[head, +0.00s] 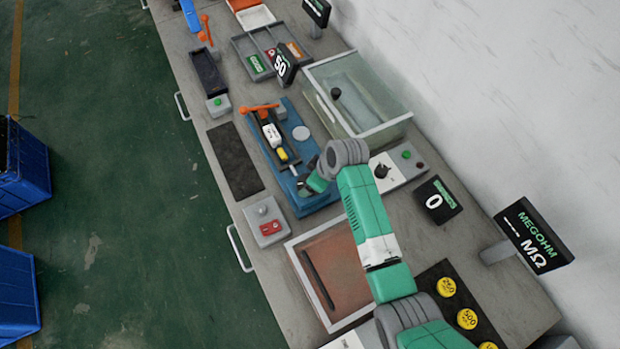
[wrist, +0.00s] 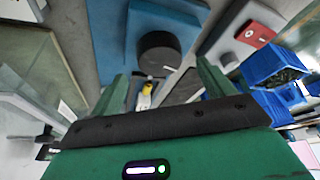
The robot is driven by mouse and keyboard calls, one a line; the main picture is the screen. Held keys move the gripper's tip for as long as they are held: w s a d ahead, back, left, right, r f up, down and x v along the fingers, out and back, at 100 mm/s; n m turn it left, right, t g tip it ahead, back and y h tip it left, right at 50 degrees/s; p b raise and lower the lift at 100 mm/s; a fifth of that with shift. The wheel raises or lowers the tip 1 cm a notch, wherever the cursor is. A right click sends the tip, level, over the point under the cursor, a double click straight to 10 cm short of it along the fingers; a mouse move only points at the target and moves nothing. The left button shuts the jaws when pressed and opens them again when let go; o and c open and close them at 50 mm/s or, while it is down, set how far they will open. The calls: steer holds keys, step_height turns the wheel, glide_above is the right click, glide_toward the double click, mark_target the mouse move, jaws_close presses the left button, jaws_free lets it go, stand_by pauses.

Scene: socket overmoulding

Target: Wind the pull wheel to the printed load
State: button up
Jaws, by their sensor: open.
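A blue pull fixture (head: 318,203) lies on the bench with an orange lever, a white part with a yellow piece, and a pale disc on it. A dark round wheel (wrist: 160,52) stands on the fixture's blue base in the wrist view. In the head view my arm and gripper mostly hide that end. My gripper (head: 309,187) is over the near end of the fixture. In the wrist view its two green fingers (wrist: 165,82) are apart, with the wheel beyond and between them; contact cannot be told. A black display (head: 283,67) reads 50; another display (head: 436,201) reads 0.
A clear water tank (head: 358,95) stands behind the fixture. A control box with a knob (head: 383,171) is to the right. A brown tray (head: 330,268) and yellow discs (head: 467,319) lie nearer.

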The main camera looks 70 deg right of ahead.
steer(key=v, duration=0.4)
steer(key=shift+r, duration=0.1)
stand_by(0.4)
